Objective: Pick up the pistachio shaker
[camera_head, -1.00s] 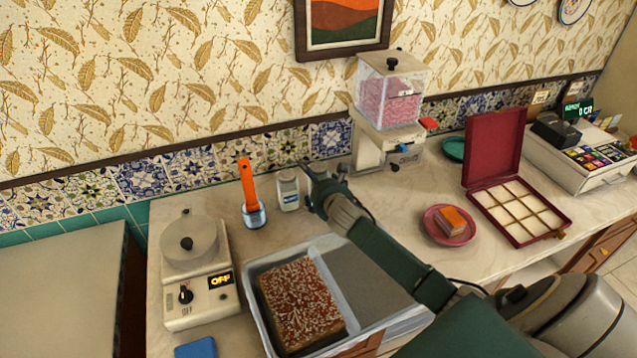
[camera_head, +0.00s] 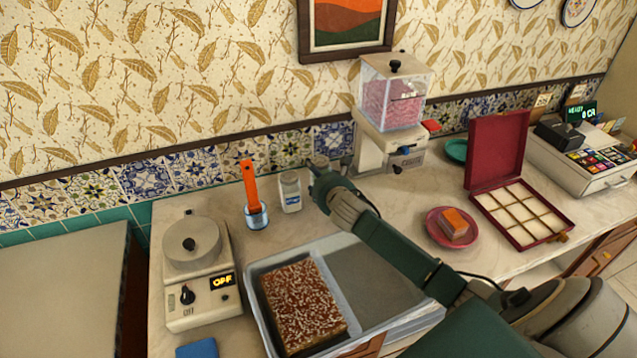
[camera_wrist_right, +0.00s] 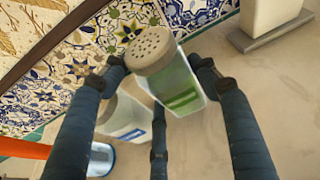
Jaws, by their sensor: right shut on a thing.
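The pistachio shaker (camera_wrist_right: 180,82) has a grey perforated lid and green contents behind a clear wall. In the right wrist view it stands between the fingers of my right gripper (camera_wrist_right: 165,75), which is shut on it. In the head view my right gripper (camera_head: 322,180) is at the back of the counter. A grey-brown round top, likely the shaker's lid (camera_head: 318,161), shows just above it, and the rest is hidden. I cannot tell whether its base touches the counter. My left gripper is not in view.
A white shaker with a blue label (camera_head: 291,192) stands close to the left. Beyond it is a blue-based tool with an orange handle (camera_head: 250,185). A pink-filled dispenser (camera_head: 392,105) stands right. A tray with a brown slab (camera_head: 345,245) lies in front.

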